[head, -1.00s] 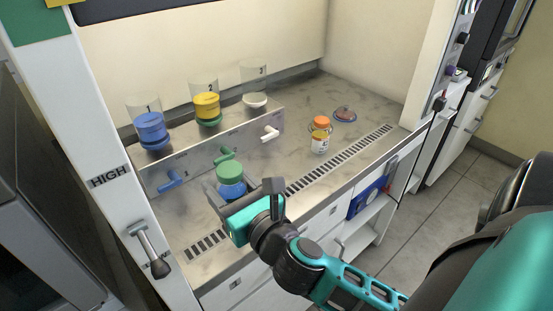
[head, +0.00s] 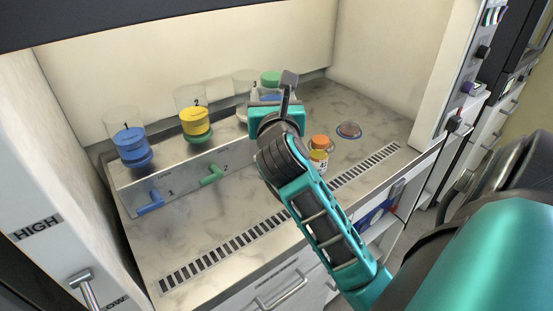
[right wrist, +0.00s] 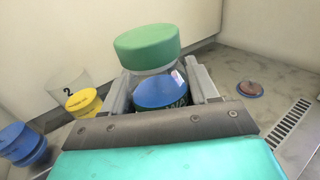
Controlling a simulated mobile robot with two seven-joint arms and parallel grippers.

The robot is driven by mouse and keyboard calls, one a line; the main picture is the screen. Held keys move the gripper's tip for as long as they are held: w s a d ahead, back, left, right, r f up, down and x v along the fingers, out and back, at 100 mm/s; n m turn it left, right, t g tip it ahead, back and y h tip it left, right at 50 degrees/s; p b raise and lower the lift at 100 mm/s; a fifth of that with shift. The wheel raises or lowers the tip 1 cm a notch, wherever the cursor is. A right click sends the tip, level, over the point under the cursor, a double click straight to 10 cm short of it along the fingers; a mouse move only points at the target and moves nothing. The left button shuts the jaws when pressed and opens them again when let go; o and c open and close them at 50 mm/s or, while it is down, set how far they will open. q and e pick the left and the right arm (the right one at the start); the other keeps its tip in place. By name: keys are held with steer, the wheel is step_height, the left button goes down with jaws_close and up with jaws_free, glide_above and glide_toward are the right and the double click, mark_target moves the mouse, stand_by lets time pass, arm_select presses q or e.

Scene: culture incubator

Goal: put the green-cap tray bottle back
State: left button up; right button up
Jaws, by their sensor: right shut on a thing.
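My right gripper (head: 278,98) is shut on the green-cap bottle (right wrist: 152,78), which is clear with blue contents and a dark label. In the right wrist view the bottle stands between the two fingers, a little tilted in the picture. My left gripper is not in view.
A blue container (head: 130,143) and a yellow container (head: 196,121) stand at places 1 and 2, with blue (head: 151,202) and green (head: 212,175) valves below. An orange-cap bottle (head: 318,152) and a round dish (head: 349,130) are to the right. The front worktop is clear.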

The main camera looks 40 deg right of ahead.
steer(key=f+b, duration=0.2)
steer(key=f, duration=0.4)
steer(key=f+b, duration=0.2)
steer(key=f, duration=0.5)
steer(key=d+f+b, duration=0.1)
steer(key=f+b, duration=0.2)
steer(key=f, duration=0.3)
steer(key=shift+s+f, duration=0.1)
steer(key=shift+f, duration=0.25)
steer(key=shift+f, duration=0.1)
steer(key=o, duration=0.5)
steer(key=shift+f, duration=0.1)
steer(key=o, duration=0.4)
steer(key=shift+o, duration=0.2)
steer(key=shift+a+r, duration=0.1)
steer(key=shift+r, duration=0.15)
